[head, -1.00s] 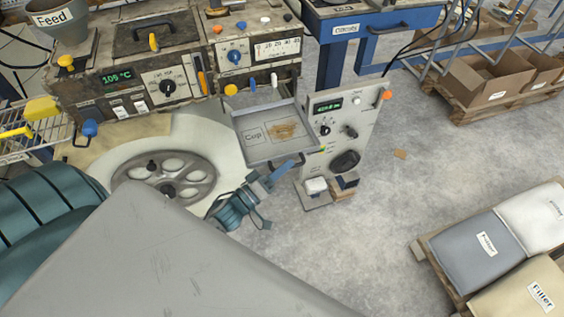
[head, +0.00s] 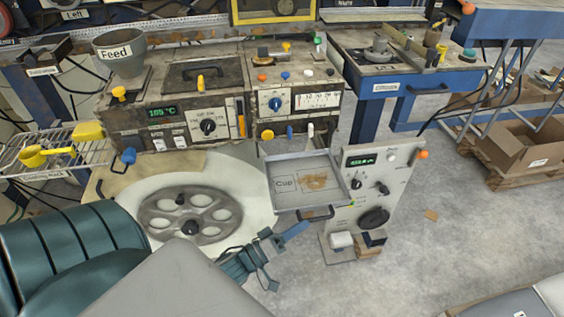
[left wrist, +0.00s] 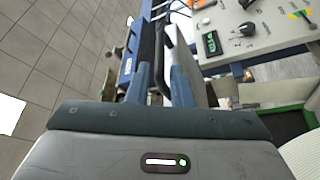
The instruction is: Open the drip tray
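The drip tray (head: 338,194) is a shallow grey metal tray marked "Cup" with a brown stain inside. It juts out from the front of the machine in the head view. Its dark handle (head: 318,214) is on the near edge. My left gripper (head: 294,230) is just below and left of this handle, its blue tip pointing up and right. The tip appears apart from the handle. My right gripper is not in view.
A control panel (head: 392,175) stands close right of the tray. A large spoked wheel (head: 190,212) lies below left. The machine front (head: 175,115) with knobs is behind. A blue table (head: 405,80) is at back right.

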